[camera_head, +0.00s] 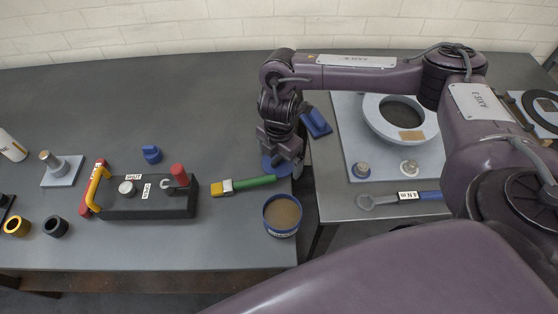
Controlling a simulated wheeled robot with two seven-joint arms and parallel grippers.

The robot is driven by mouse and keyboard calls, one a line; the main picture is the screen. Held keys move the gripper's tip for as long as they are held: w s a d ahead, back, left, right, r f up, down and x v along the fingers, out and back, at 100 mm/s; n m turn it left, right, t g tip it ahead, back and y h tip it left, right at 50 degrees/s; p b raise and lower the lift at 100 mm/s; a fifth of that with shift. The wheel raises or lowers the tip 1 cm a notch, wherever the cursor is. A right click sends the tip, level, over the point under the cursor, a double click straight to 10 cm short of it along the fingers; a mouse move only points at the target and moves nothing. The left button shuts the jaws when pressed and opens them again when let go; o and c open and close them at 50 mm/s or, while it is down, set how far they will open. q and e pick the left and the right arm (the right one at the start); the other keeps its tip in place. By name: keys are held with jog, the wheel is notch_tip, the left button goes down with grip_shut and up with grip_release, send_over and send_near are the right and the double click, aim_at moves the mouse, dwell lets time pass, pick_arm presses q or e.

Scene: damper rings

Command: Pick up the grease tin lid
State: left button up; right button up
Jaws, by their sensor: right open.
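The blue grease tin lid (268,170) lies near the right edge of the left table, partly hidden under my right gripper. My right gripper (289,164) points down at the lid and is open. The gripper overlaps the lid in the picture; I cannot tell whether they touch. The grease tin (282,231) stands open just in front of the lid, blue-sided and filled with brown grease. My left gripper is not in view.
A green-handled brush (254,182) lies left of the lid. A black block with a red knob (150,206) stands further left. A gap parts this table from the right one, which holds a wrench (400,199), a ring on a plate (378,122) and a blue block (316,122).

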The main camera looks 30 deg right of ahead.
jog(key=c, duration=0.7)
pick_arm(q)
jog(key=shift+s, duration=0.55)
pick_arm(e)
jog(key=shift+c, duration=0.7)
